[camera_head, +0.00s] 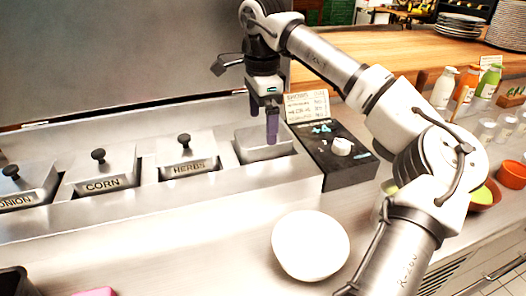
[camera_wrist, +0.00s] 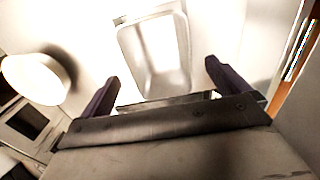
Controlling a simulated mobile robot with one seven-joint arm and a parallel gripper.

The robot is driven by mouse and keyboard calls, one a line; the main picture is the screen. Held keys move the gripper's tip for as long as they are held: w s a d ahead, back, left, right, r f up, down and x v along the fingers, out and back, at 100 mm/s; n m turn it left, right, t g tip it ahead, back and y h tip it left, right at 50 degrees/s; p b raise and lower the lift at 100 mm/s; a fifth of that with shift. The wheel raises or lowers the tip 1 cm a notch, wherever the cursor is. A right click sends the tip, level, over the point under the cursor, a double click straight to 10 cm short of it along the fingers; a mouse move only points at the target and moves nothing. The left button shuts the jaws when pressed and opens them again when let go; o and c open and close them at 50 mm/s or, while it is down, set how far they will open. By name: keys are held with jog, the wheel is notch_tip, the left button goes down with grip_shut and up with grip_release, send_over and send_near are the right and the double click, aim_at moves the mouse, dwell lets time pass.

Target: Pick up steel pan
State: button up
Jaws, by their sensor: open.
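The steel pan (camera_head: 262,143) appears to be the open, lidless metal container at the right end of the row of wells in the steel counter. In the wrist view the pan (camera_wrist: 155,50) is a pale rectangular tray with rounded corners. Nothing is between the fingers. I cannot tell whether a finger touches the pan.
Lidded wells marked herbs (camera_head: 189,167), corn (camera_head: 103,184) and onion (camera_head: 22,199) stand left of the pan. A black control box (camera_head: 345,178) with a white knob is close on the right. A white bowl (camera_head: 310,246) sits on the counter in front. Bottles (camera_head: 445,88) stand at right.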

aim_at(263, 135)
notch_tip(263, 135, down, 5)
jog(key=shift+s+r+p, duration=0.1)
jog(key=shift+r+p, duration=0.1)
jog(key=shift+p, duration=0.1)
jog(key=c, duration=1)
jog(key=shift+c, duration=0.2)
